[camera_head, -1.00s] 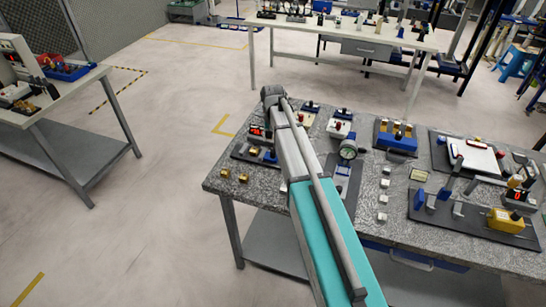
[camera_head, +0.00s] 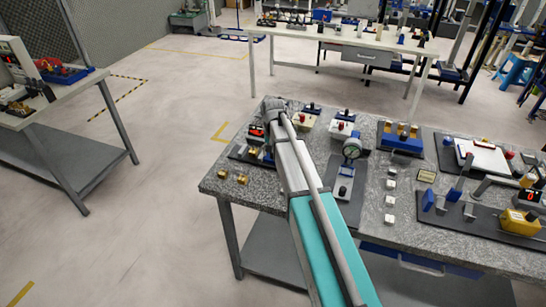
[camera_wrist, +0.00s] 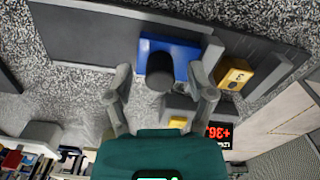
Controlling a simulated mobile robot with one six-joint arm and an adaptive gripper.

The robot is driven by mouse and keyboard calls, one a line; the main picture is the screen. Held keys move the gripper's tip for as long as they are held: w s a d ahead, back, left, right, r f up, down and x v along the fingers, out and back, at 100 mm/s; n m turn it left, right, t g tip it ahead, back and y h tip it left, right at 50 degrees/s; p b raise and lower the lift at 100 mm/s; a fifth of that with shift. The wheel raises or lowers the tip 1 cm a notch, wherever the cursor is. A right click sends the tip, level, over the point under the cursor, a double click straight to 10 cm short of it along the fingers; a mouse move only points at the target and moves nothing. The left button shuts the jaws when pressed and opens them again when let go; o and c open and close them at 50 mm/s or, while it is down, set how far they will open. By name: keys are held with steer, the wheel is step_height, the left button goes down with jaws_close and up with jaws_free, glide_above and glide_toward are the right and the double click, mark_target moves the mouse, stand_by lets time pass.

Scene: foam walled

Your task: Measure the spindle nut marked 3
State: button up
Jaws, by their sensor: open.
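A yellow block (camera_wrist: 235,75) with a mark that looks like a 3 lies on a dark plate (camera_wrist: 85,35) in the wrist view, right of a blue block (camera_wrist: 180,50). A dark round post (camera_wrist: 160,72) stands in front of the blue block. A red-lit display (camera_wrist: 219,137) shows upside down at lower right, and also in the head view (camera_head: 257,131). My gripper (camera_wrist: 160,74) is open, its fingers either side of the post in the picture; the marked block is outside them. I see nothing held. The head view hides my gripper behind my arm.
Two small brass pieces (camera_head: 232,177) lie on the granite table (camera_head: 410,245) near its left edge. A dial gauge (camera_head: 352,149) stands right of my arm. A blue stand (camera_head: 400,141) and a yellow block (camera_head: 518,222) are farther right. The front left corner is mostly clear.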

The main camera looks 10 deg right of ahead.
steer(key=shift+f, duration=0.2)
steer(key=shift+c, duration=0.3)
steer(key=c, duration=0.9)
steer(key=shift+d, duration=0.1)
